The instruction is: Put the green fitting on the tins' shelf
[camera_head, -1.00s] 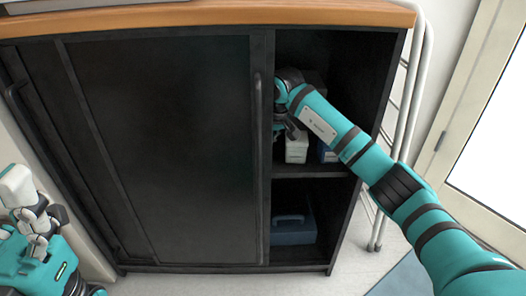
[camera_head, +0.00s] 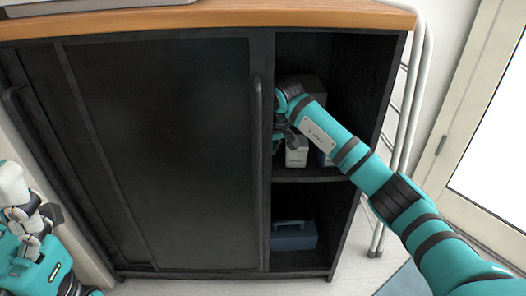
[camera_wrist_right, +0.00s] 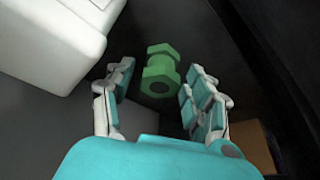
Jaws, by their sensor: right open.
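The green fitting (camera_wrist_right: 160,70) has hex-shaped ends and a dark bore facing the camera. In the right wrist view it is on a dark surface, at the far end of the gap between my right fingers. My right gripper (camera_wrist_right: 157,92) is open, with a finger on either side and none clearly touching the fitting. In the head view my right arm reaches into the cabinet's upper right compartment, where the wrist hides the fitting. My left gripper (camera_head: 30,208) is at the lower left, away from the cabinet; its opening is unclear. I see no tins.
A white box (camera_wrist_right: 50,40) stands close left of the fitting; a pale box (camera_head: 296,155) shows below my wrist. The lower compartment holds a blue case (camera_head: 293,236). A dark sliding door (camera_head: 165,150) covers the cabinet's left part. A white rack (camera_head: 408,120) stands right.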

